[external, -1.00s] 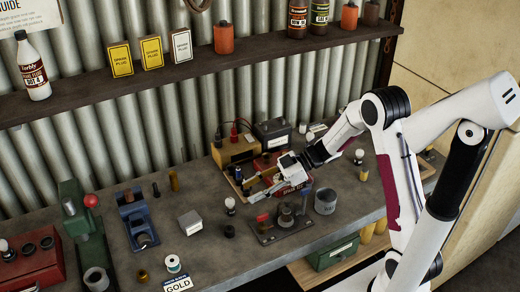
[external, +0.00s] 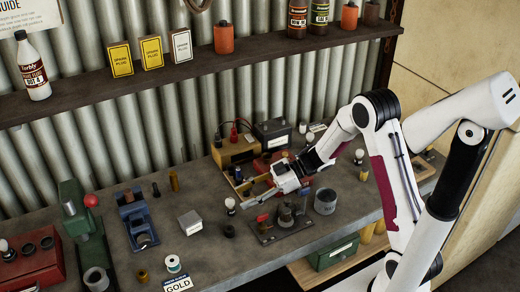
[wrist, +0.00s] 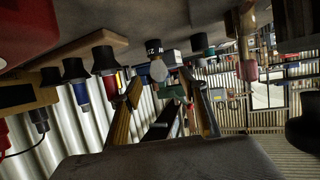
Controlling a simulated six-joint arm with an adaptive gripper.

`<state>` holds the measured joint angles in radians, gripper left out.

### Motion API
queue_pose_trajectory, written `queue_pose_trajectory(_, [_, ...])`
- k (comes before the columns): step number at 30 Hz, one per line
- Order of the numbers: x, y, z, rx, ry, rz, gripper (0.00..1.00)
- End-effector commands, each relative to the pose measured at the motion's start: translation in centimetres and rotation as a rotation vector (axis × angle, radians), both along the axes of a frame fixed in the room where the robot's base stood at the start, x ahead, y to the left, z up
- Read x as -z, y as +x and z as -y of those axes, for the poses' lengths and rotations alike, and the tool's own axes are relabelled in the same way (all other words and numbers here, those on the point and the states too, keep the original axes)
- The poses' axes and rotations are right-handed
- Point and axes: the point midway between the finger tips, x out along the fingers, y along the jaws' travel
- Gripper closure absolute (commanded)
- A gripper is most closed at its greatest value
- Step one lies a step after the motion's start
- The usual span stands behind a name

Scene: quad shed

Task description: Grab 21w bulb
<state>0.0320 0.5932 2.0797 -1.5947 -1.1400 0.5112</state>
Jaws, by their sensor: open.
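A bulb (external: 230,203) with a white globe and a dark base stands upright on the bench, just left of my gripper (external: 250,196). In the wrist view, a bulb (wrist: 158,71) with a pale globe and a black, white-marked base shows beyond and between the fingertips of my gripper (wrist: 168,95). I cannot read wattages in the external view.
A dark plate with a metal fixture (external: 286,215) lies close below my gripper, beside a grey cup (external: 325,201).

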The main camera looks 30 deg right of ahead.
Motion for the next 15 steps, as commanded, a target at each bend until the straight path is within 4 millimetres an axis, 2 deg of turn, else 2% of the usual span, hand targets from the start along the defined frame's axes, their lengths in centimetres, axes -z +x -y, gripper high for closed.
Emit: queue_pose_trajectory(15, [0.21,0.15,-0.70,-0.001,0.000,0.001,0.57])
